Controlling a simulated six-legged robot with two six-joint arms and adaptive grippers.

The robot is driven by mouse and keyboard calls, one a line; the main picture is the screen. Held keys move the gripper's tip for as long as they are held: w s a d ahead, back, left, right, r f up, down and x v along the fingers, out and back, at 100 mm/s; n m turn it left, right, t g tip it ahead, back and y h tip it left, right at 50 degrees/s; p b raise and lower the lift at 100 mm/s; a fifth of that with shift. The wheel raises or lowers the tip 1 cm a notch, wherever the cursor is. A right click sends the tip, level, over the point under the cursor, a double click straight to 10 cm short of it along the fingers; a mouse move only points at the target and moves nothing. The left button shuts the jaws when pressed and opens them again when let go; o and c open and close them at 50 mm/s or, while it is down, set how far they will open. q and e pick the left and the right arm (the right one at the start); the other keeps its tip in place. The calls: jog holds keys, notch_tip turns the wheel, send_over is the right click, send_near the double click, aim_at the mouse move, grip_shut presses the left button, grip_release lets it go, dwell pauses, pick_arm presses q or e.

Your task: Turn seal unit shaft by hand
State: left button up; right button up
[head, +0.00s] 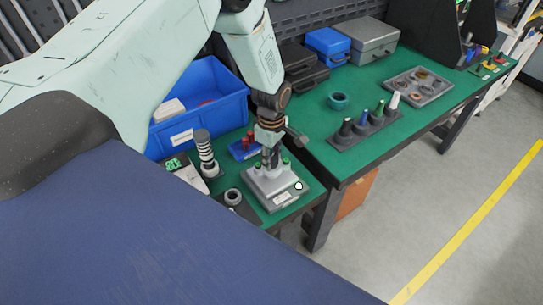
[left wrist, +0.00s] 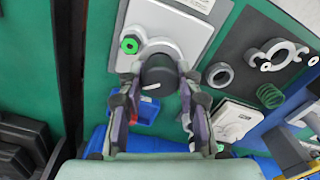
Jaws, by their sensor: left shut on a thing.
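The seal unit (head: 283,197) is a grey block with green fittings on top, standing on the green mat at the front of the near bench. Its shaft has a dark round knob (left wrist: 158,76) with a white mark on its face. My left gripper (head: 270,158) points down over the unit, and its fingers close on the knob from both sides in the left wrist view. The fingers and wrist hide most of the shaft in the head view. My right gripper does not show.
A blue bin (head: 205,108) stands behind the unit on the left. A striped column of rings (head: 204,150) and a grey ring (head: 233,196) are to its left.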

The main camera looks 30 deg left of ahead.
pick_arm(q)
jog(key=shift+m, duration=3.1)
jog(key=shift+m+b, duration=0.55)
jog(key=shift+m, duration=2.95)
jog(key=o, duration=1.1)
jog(key=shift+w, duration=0.1)
jog(key=shift+o, duration=0.2)
notch_tip(320, 180, up, 12)
